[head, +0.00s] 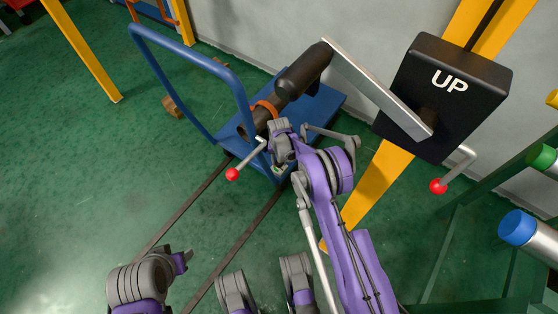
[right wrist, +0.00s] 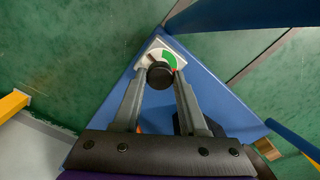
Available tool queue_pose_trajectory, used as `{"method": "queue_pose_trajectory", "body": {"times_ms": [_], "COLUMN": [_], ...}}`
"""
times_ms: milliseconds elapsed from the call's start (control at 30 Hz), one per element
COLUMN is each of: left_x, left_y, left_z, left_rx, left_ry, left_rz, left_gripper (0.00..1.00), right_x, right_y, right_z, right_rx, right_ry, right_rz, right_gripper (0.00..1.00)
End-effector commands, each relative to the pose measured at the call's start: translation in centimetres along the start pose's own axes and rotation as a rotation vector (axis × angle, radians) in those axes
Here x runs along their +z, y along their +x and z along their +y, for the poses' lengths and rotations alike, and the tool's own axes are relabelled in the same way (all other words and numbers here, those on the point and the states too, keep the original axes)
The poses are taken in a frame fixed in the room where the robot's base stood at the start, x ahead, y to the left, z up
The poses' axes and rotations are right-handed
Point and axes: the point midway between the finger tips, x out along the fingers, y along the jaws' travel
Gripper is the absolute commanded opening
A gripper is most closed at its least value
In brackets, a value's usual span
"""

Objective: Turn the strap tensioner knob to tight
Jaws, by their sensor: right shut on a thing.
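The round black tensioner knob (right wrist: 159,76) sits on a small white dial plate (right wrist: 152,48) in the right wrist view. The plate has a green sector and a small red part beside the knob. My right gripper (right wrist: 162,72) is shut on the knob, one finger on each side. I cannot make out a pointer on the knob. In the head view my right arm reaches to the blue cart and hides the knob. My left gripper (head: 181,259) is at the lower left, away from the cart; its finger opening is not clear.
The blue cart (head: 325,103) has a tall tube handle (head: 165,78). Above it is a dark cylinder (head: 303,70) with an orange ring. A black "UP" box (head: 470,110), a grey bar (head: 375,85) and red-ball levers (head: 437,186) are near my right arm. Green floor is open at left.

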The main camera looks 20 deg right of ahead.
Motion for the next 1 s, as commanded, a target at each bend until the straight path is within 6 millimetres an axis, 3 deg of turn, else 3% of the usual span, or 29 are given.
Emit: {"method": "queue_pose_trajectory", "body": {"times_ms": [300, 833, 867, 1000], "left_x": [0.00, 0.00, 0.00, 0.00], "left_y": [0.00, 0.00, 0.00, 0.00], "left_z": [0.00, 0.00, 0.00, 0.00], "left_rx": [0.000, 0.000, 0.000, 0.000], "left_ry": [0.000, 0.000, 0.000, 0.000], "left_rz": [0.000, 0.000, 0.000, 0.000], "left_gripper": [0.50, 0.50, 0.50, 0.50], "right_x": [-0.03, -0.03, -0.03, -0.03], "right_y": [-0.03, -0.03, -0.03, -0.02], "right_z": [0.00, 0.00, 0.00, 0.00], "right_rx": [0.000, 0.000, 0.000, 0.000], "right_ry": [0.118, 0.140, 0.140, 0.139], "right_rz": [0.001, 0.001, 0.001, 0.001], "right_gripper": [0.00, 0.00, 0.45, 0.70]}}
